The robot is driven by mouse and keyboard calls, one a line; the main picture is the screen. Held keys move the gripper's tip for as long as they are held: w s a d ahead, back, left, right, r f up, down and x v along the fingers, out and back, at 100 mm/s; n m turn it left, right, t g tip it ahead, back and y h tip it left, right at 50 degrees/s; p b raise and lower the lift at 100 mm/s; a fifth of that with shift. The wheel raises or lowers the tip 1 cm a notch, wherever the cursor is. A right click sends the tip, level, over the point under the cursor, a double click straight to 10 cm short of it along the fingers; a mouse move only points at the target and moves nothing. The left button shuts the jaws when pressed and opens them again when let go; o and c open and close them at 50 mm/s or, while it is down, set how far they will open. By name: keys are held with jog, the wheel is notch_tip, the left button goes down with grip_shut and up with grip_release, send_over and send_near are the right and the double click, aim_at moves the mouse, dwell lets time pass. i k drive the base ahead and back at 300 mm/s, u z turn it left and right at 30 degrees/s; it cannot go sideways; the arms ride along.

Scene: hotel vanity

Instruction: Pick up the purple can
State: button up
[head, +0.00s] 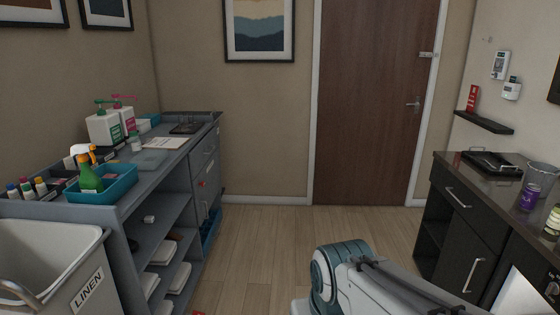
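The purple can (529,196) stands upright on the dark vanity counter (495,186) at the right of the head view, near the counter's front edge. It has a pale label marking. My arm shows at the bottom centre and right, below and to the left of the can. My gripper is not in view, so its opening cannot be seen.
A clear bucket (543,174) stands behind the can, and a jar (553,222) stands to its right at the picture edge. A black tray (491,162) lies farther back. A grey cart (150,185) and linen bin (50,262) stand left. The middle floor (275,235) is clear.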

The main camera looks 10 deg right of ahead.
aim_at(531, 194)
jog(key=z, duration=0.45)
jog(key=i, duration=1.35)
jog(key=z, duration=1.5)
jog(key=i, duration=1.3)
jog(key=z, duration=0.95)
